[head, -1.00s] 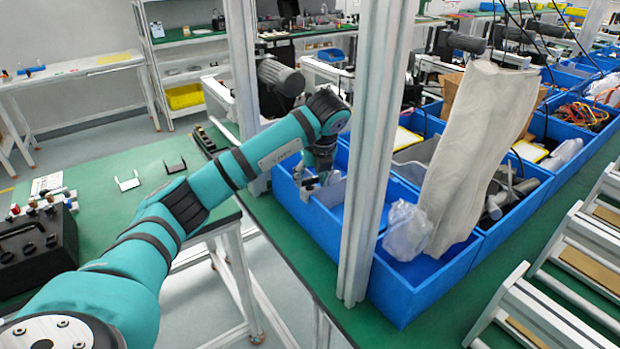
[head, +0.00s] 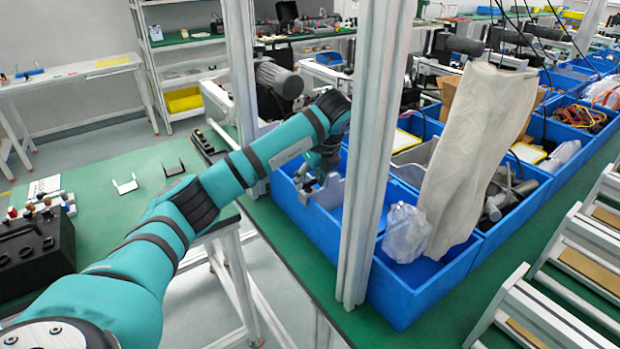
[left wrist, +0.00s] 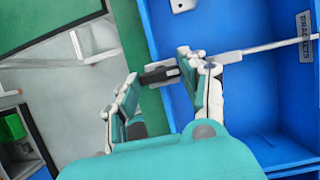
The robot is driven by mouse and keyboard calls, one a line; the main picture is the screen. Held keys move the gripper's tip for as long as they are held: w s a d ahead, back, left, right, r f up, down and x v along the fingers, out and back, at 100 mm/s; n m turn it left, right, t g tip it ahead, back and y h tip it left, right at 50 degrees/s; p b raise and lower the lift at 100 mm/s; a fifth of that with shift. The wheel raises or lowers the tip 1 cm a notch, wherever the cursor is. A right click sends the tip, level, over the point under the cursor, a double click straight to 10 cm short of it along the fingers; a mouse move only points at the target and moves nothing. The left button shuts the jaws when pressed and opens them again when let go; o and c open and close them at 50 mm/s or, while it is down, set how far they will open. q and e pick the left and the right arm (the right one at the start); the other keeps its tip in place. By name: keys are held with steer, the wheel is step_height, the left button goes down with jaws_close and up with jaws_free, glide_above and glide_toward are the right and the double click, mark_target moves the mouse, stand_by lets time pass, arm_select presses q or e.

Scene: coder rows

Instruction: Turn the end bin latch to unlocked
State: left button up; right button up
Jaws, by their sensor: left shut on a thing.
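The end bin (head: 300,208) is a blue open box at the left end of the row on the green bench. It also fills the right side of the left wrist view (left wrist: 180,105), where a label inside reads BRACKETS. My left gripper (head: 315,184) is at this bin's near left rim. In the left wrist view, my left gripper (left wrist: 168,76) has its fingers on both sides of a dark latch handle (left wrist: 160,75) by the bin's rim and is shut on it. The head view does not show the latch clearly. My right gripper is not in view.
A grey upright post (head: 370,150) stands in front of the row, right of my gripper. A clear plastic bag (head: 405,232) and a tall beige sheet (head: 470,150) stick out of the nearer bin. A black case (head: 35,250) sits on the left table.

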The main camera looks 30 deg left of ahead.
arm_select(q)
steer(key=o, duration=1.2)
steer(key=shift+r, duration=0.1)
steer(key=v, duration=1.2)
